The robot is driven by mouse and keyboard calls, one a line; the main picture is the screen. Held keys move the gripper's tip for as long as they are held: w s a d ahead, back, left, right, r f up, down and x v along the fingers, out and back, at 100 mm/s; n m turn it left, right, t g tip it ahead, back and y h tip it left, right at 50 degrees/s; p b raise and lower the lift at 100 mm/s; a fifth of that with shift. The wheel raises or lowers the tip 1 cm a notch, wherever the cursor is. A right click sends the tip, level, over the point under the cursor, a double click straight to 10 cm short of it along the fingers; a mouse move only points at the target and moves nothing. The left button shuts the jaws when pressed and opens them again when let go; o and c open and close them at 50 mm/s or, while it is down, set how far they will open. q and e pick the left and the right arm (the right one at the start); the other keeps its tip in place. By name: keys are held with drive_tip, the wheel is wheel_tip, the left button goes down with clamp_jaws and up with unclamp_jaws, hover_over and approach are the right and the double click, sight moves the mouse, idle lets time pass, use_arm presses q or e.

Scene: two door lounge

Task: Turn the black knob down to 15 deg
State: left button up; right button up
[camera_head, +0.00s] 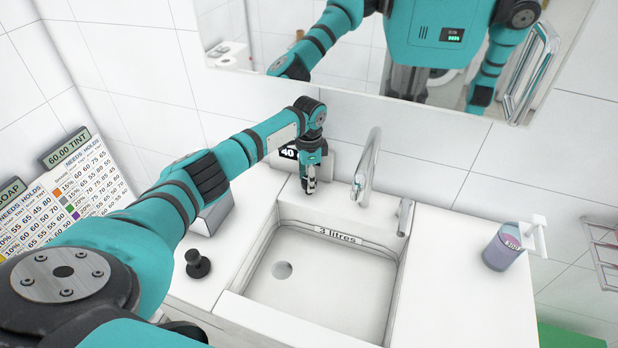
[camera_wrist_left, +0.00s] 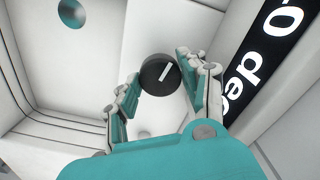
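The black knob (camera_wrist_left: 157,75) is round with a white pointer line, tilted up to the right in the left wrist view. My left gripper (camera_wrist_left: 160,68) has its fingertips on opposite sides of the knob, close to its rim; I cannot tell whether they touch it. In the head view my left gripper (camera_head: 309,188) points down behind the sink's back edge and hides the knob. A black display (camera_head: 288,152) reads 40, partly covered by my gripper; the left wrist view shows part of it (camera_wrist_left: 262,70) with "0 deg". My right gripper is out of view.
A black stopper-like piece (camera_head: 198,264) is on the left counter, a soap bottle (camera_head: 503,246) on the right. A mirror (camera_head: 350,60) hangs above.

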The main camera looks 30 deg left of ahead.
use_arm(q)
drive_tip(key=c, duration=0.4)
drive_tip(key=n+p, duration=0.3)
drive_tip(key=shift+r, duration=0.2)
drive_tip(key=n+p, duration=0.4)
drive_tip(key=n, duration=0.1)
drive_tip(key=shift+n, duration=0.4)
drive_tip(key=n+p, duration=0.2)
drive_tip(key=n, duration=0.3)
drive_tip(key=n+p, duration=0.1)
drive_tip(key=n, duration=0.3)
drive_tip(key=shift+w+f, duration=0.1)
drive_tip(key=shift+n+p, duration=0.3)
drive_tip(key=shift+n, duration=0.6)
